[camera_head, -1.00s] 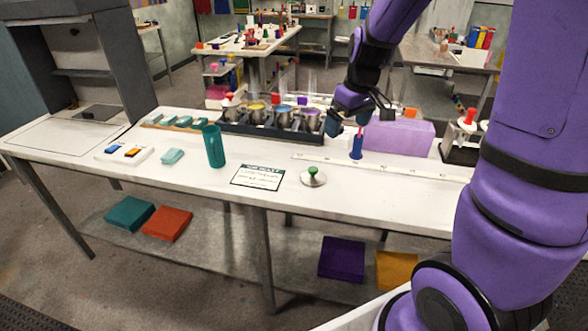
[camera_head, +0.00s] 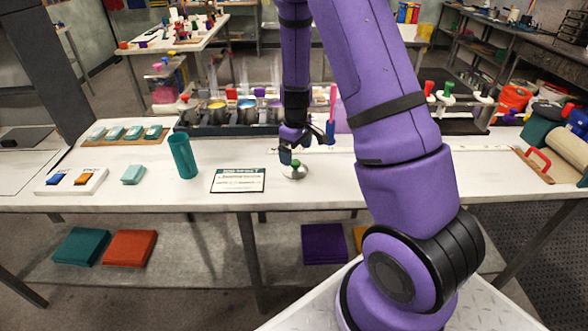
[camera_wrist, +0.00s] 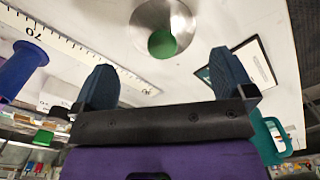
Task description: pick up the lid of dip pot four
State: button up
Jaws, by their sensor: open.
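A round metal lid with a green knob (camera_head: 295,173) lies on the white table, right of a printed card. In the wrist view the lid (camera_wrist: 178,14) is at the top, its green knob just beyond the fingertips and roughly centred between them. My gripper (camera_head: 304,147) is open and empty, just above and behind the lid; its dark blue fingers (camera_wrist: 165,75) show apart in the wrist view. The dip pots (camera_head: 217,110) stand in a dark rack at the back of the table. Pot numbers are not readable, and my arm hides the rack's right end.
The card (camera_head: 238,180), a teal cup (camera_head: 183,155) and a pale teal block (camera_head: 133,174) are left of the lid. A ruler (camera_wrist: 75,45) and a blue-handled thing (camera_wrist: 22,68) are near the gripper. The table's front edge is close to the lid.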

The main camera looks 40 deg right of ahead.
aim_at(296, 162)
jog(key=shift+s+a+f, duration=0.1)
jog(key=shift+s+f, duration=0.05)
jog(key=shift+f, duration=2.8)
jog(key=c, duration=0.7)
